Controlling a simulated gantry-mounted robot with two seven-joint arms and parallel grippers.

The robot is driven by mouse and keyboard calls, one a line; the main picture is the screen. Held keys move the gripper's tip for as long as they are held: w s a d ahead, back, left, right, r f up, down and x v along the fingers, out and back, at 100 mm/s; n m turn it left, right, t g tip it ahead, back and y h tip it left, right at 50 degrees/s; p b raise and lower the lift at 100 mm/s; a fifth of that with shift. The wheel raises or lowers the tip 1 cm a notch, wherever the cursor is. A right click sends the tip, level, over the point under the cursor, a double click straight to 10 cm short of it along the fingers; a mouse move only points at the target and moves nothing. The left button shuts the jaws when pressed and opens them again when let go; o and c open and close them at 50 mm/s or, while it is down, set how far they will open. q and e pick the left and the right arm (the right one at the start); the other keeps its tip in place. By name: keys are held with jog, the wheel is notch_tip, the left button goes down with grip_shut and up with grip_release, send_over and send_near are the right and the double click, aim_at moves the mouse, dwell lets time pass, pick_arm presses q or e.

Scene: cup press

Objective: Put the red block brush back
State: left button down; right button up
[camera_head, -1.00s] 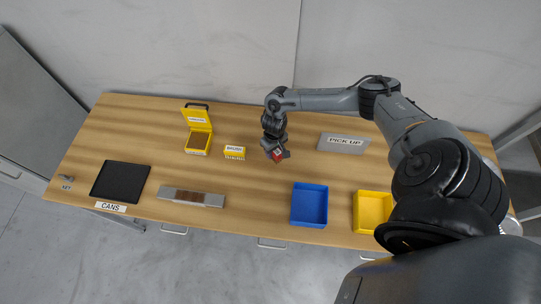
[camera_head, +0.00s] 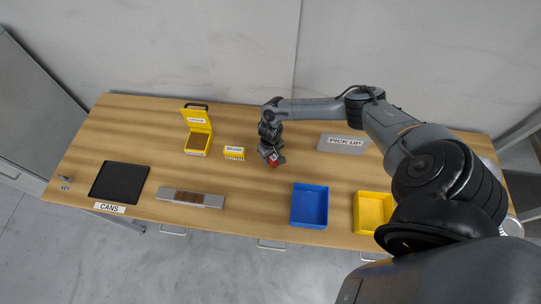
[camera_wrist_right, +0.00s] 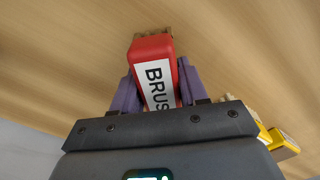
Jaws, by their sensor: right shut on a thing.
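My right gripper (camera_head: 272,158) is shut on the red block brush (camera_head: 274,161) near the middle of the table. In the right wrist view the red brush (camera_wrist_right: 150,48) sits between the two purple fingers (camera_wrist_right: 157,88), with a white label reading "BRUS" and the rest cut off. Light brown bristles show at its far end. In the head view the gripper covers most of the brush; I cannot tell whether it touches the table. A yellow block labelled like a brush (camera_head: 234,153), with pale bristles along its front edge, lies just left of my gripper. My left gripper is not in view.
An open yellow case (camera_head: 197,142) stands at the back left. A black mat (camera_head: 120,182) and a grey bar with a brown middle (camera_head: 191,197) lie at front left. A blue tray (camera_head: 310,205), a yellow tray (camera_head: 372,212) and a PICK UP sign (camera_head: 343,144) are to the right.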

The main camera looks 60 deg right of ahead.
jog(key=o, duration=0.9)
jog(key=shift+f, duration=0.1)
jog(key=shift+o, duration=0.2)
